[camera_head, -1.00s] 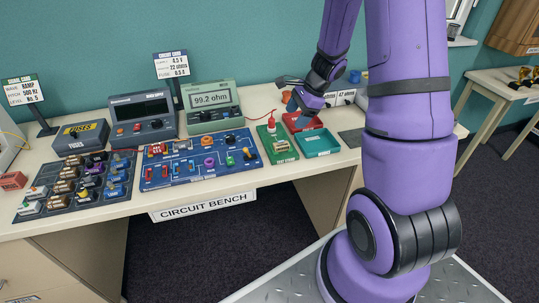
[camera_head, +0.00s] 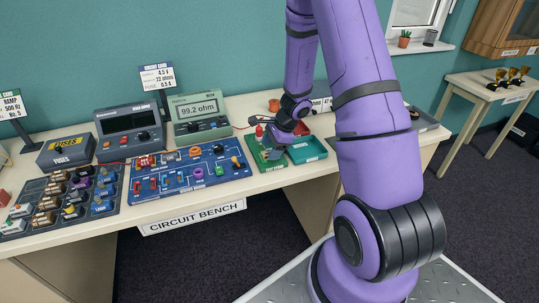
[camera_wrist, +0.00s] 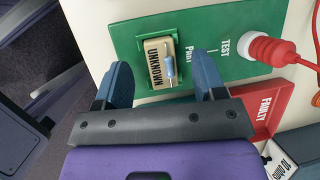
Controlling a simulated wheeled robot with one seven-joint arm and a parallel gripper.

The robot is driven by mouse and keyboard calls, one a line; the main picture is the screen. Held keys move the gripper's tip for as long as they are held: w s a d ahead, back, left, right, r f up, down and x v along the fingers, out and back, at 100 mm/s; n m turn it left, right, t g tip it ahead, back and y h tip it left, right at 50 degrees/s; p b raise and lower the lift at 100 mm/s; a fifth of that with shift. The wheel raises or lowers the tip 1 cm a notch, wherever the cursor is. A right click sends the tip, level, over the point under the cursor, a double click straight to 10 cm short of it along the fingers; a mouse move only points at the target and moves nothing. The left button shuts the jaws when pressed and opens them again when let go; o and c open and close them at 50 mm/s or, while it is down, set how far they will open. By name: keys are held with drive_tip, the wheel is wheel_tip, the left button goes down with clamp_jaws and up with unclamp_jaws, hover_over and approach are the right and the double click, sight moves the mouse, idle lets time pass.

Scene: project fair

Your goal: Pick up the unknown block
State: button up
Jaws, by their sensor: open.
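The unknown block is a beige block (camera_wrist: 152,75) marked UNKNOWN, with a small blue-banded part on top. My gripper (camera_wrist: 162,82) is open, with one dark blue finger on each side of the block's near end and nothing gripped. I cannot tell how high the fingertips are above the board. In the head view my gripper (camera_head: 276,146) is over the green test board (camera_head: 262,164) and largely hides the block.
A red probe (camera_wrist: 272,48) with a cable stands on the board beside the block. A red FAULTY tray (camera_wrist: 270,104) is close to one finger. A teal tray (camera_head: 306,151) lies right of the board, a blue circuit board (camera_head: 190,180) left of it.

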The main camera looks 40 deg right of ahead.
drive_tip(key=shift+w+a+f, duration=0.2)
drive_tip(key=shift+f, duration=0.4)
drive_tip(key=shift+c, duration=0.2)
drive_tip(key=c, duration=1.1)
drive_tip(key=shift+o, duration=0.2)
